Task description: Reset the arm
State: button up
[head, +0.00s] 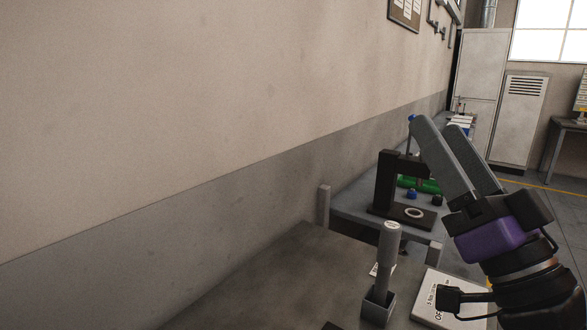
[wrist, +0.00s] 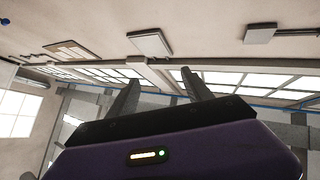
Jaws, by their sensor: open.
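My gripper (head: 440,130) is at the right of the head view, raised above the workbench, with its two grey fingers pointing up and to the left. The fingers are apart and nothing shows between them. In the wrist view my gripper (wrist: 160,75) also shows two separated fingers. Behind them are only walls, windows and ceiling.
A grey table (head: 270,285) runs along the left wall. On it stand a grey cylinder in a square holder (head: 378,306) and a white labelled panel (head: 440,295). Beyond is a bench with a black press-like stand (head: 386,180). A grey cabinet (head: 484,90) stands farther back.

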jog(key=s+d+f+m+g+h, duration=0.1)
jog(key=s+d+f+m+h, duration=0.15)
jog(key=f+h, duration=0.4)
jog(key=s+d+f+m+h, duration=0.1)
jog(key=s+f+m+h, duration=0.2)
jog(key=f, duration=0.6)
jog(key=s+d+f+m+g+h, duration=0.1)
jog(key=s+d+f+m+h, duration=0.1)
jog(key=s+f+h, duration=0.4)
jog(key=s+a+f+n+g+y, duration=0.3)
jog(key=s+f+n+g+y, duration=0.3)
jog(key=s+f, duration=1.4)
jog(key=s+g, duration=0.1)
jog(key=s, duration=0.2)
jog(key=shift+f+n, duration=0.35)
jog(key=shift+f, duration=0.05)
